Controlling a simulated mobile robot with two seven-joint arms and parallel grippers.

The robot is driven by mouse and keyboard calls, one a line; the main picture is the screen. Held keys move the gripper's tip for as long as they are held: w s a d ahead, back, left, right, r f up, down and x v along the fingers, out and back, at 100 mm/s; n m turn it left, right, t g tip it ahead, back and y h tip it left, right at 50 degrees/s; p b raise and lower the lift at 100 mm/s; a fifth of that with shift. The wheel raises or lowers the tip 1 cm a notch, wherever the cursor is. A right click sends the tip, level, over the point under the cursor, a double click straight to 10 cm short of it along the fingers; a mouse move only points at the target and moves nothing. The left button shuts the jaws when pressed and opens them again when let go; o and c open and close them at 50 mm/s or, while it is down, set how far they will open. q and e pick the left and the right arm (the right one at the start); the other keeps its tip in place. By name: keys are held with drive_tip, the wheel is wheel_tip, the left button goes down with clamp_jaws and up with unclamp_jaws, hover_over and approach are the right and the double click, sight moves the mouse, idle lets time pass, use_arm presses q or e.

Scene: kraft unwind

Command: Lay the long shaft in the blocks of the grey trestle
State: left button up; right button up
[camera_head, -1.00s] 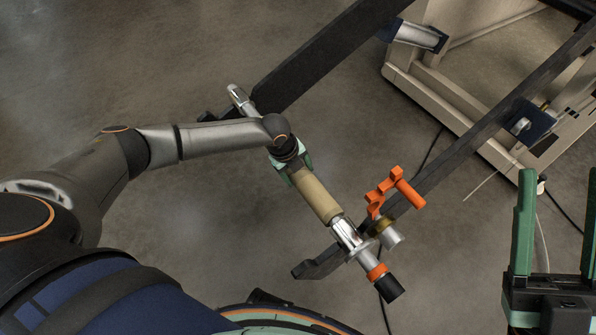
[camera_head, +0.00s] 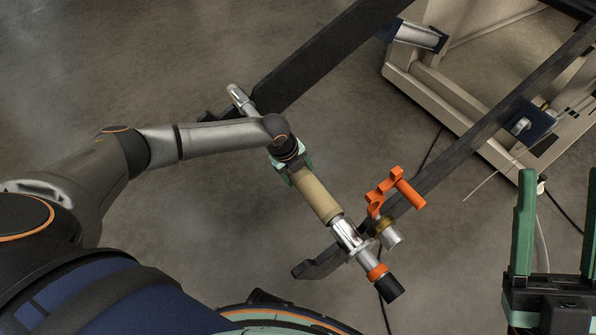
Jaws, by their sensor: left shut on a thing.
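The long shaft (camera_head: 347,234) runs diagonally, with a silver far end, a tan sleeve (camera_head: 318,197), a bright collar, an orange ring and a black near end. My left gripper (camera_head: 293,167) is shut around it near its middle, just above the tan sleeve. The shaft spans the ends of two dark arms; I cannot tell whether it rests on them. My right gripper (camera_head: 553,235) stands upright at the right edge, open and empty, apart from the shaft. I cannot make out a grey trestle or its blocks.
The two dark arms (camera_head: 322,59) (camera_head: 478,133) reach from a beige machine (camera_head: 455,108) at upper right. An orange handle (camera_head: 393,190) stands beside the shaft's near end. Black cables lie on the floor. The grey floor (camera_head: 180,60) is clear at upper left.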

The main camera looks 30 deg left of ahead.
use_arm(q)
clamp_jaws()
drive_tip(key=shift+w+r, duration=0.2)
drive_tip(key=shift+r+p, duration=2.45)
drive_tip(key=shift+p, duration=0.1)
drive_tip(key=shift+r, duration=0.1)
